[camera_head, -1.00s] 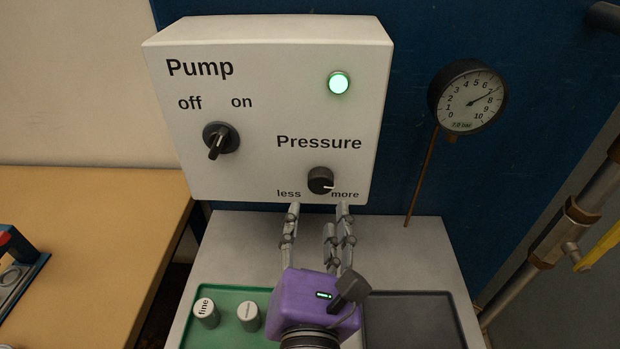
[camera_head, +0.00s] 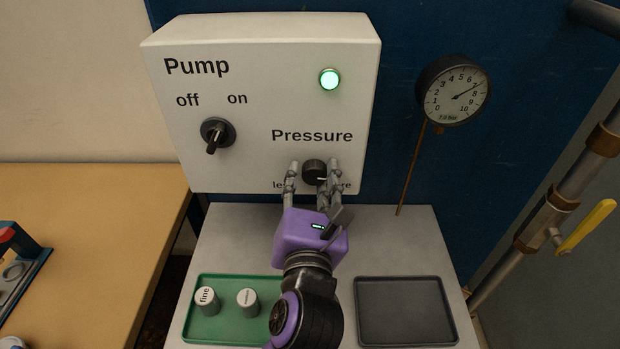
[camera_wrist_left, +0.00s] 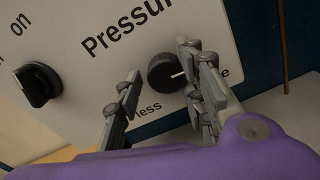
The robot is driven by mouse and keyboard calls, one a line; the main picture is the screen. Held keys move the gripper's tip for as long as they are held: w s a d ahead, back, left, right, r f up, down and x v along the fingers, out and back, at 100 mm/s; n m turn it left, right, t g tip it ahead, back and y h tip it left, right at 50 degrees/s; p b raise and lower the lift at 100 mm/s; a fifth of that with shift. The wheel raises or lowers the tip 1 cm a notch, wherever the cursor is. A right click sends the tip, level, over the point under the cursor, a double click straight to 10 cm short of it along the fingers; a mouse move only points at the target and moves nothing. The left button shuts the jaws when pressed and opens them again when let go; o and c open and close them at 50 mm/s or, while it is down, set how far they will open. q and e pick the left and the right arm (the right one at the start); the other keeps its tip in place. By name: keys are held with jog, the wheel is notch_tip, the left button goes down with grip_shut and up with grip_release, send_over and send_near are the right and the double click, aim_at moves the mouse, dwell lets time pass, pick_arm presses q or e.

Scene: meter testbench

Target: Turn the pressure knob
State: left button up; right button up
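The black pressure knob (camera_head: 314,171) is on the lower right of the white pump box (camera_head: 255,110), between the "less" and "more" labels; its white mark points right toward "more". My left gripper (camera_head: 312,178) is open, its fingers on either side of the knob in the head view. In the left wrist view the knob (camera_wrist_left: 173,73) lies ahead between the open fingers (camera_wrist_left: 163,82), nearer the right ones; I cannot tell whether they touch it. The round gauge (camera_head: 455,91) has its needle between 7 and 8. My right gripper is not in view.
A green tray (camera_head: 232,330) with two labelled weights and an empty dark tray (camera_head: 405,311) lie on the bench. A yellow-handled pipe valve (camera_head: 585,228) is at right.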

pick_arm(q)
jog(key=c, duration=0.7)
jog(key=shift+n, duration=1.1)
jog(key=shift+c, duration=0.2)
jog(key=shift+a, duration=0.1)
jog(key=o, duration=0.9)
jog(key=shift+o, duration=0.6)
jog(key=shift+a, duration=0.1)
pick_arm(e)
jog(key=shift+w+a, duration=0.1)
pick_arm(q)
jog(key=shift+s, duration=0.3)
jog(key=s, duration=0.7)
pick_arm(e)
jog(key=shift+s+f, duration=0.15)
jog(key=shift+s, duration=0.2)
